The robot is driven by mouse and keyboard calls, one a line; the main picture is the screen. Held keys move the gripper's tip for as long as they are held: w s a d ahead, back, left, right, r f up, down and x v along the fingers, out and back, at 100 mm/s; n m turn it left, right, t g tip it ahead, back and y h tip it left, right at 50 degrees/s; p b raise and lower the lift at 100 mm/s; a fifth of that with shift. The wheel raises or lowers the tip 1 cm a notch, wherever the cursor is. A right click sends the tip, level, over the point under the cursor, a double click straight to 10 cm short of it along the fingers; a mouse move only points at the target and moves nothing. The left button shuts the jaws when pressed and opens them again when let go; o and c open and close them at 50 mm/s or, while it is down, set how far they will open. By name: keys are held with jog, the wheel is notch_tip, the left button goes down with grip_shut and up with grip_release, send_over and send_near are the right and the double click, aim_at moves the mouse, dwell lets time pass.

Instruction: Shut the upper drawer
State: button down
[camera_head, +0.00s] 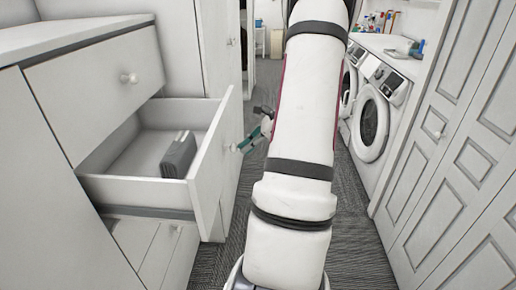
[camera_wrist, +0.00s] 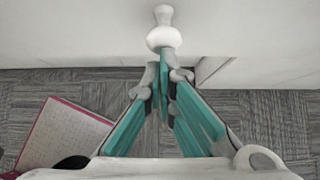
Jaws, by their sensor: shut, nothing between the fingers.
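An open drawer (camera_head: 206,165) sticks out of the white cabinet at the left in the head view. A grey box-like object (camera_head: 179,154) lies in it. Its front has a round white knob (camera_head: 233,147), which also shows at the top middle of the wrist view (camera_wrist: 163,38). A closed drawer front (camera_head: 95,85) with its own knob is above it. My gripper (camera_head: 246,143), with teal fingers, is just outside the open drawer's front at the knob. In the wrist view the fingertips (camera_wrist: 164,76) are together just below the knob; I cannot tell whether they touch it.
Another closed front (camera_head: 150,248) lies below the open drawer. White front-loading machines (camera_head: 372,122) and panelled doors (camera_head: 450,150) line the right side. Grey carpet (camera_head: 350,235) is clear between the two sides. My arm covers the middle of the head view.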

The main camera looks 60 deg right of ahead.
jog(key=w+a+b, duration=0.1)
jog(key=w+a, duration=0.2)
jog(key=w, duration=0.5)
jog(key=w+a, duration=0.4)
jog(key=w, duration=0.5)
jog(key=w+a+b, duration=0.1)
jog(key=w+a, duration=0.2)
jog(key=w, duration=0.5)
jog(key=shift+w+a+b, duration=0.15)
jog(key=shift+a+b, duration=0.1)
jog(key=shift+b, duration=0.05)
jog(key=shift+w, duration=0.15)
jog(key=shift+a+r, duration=0.1)
jog(key=shift+a, duration=0.05)
jog(key=v, duration=1.2)
jog(key=shift+d, duration=0.25)
